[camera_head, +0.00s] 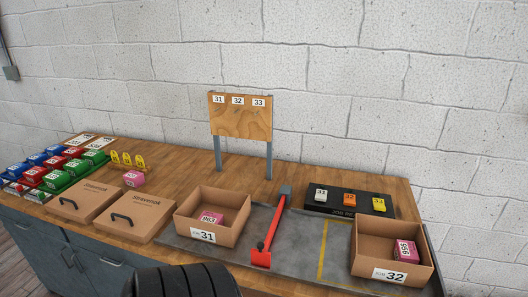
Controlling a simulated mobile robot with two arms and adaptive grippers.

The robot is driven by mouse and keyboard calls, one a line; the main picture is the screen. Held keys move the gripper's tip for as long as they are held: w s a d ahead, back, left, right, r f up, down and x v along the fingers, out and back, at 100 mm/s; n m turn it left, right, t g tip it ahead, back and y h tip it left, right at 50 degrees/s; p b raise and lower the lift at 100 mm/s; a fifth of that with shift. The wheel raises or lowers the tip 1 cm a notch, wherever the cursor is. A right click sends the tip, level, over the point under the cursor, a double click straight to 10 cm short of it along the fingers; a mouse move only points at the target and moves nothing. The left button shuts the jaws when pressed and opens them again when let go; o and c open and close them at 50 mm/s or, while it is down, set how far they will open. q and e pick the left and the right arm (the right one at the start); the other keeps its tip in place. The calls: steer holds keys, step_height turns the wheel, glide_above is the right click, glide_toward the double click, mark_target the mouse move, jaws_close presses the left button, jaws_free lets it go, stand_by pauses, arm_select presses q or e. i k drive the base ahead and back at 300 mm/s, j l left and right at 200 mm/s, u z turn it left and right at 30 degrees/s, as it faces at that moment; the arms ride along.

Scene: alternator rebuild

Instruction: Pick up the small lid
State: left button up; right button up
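Two brown cardboard lids with dark handles lie side by side on the wooden bench. The left lid (88,193) is further back, and the right lid (140,208) is nearer the open boxes. The right one looks a little larger, but it is also closer, so I cannot tell for sure which is the small lid. Both lie flat with nothing on top. Neither of my grippers shows in the head view.
Open box 31 (186,225) and open box 32 (363,265) each hold a pink block. A red lever (274,228) stands between them. A black tray (318,207), a wooden sign (240,119) and several coloured boxes (75,167) are around. A black ribbed shape blocks the lower front.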

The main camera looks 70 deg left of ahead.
mark_target(84, 201)
steer(key=u, duration=3.45)
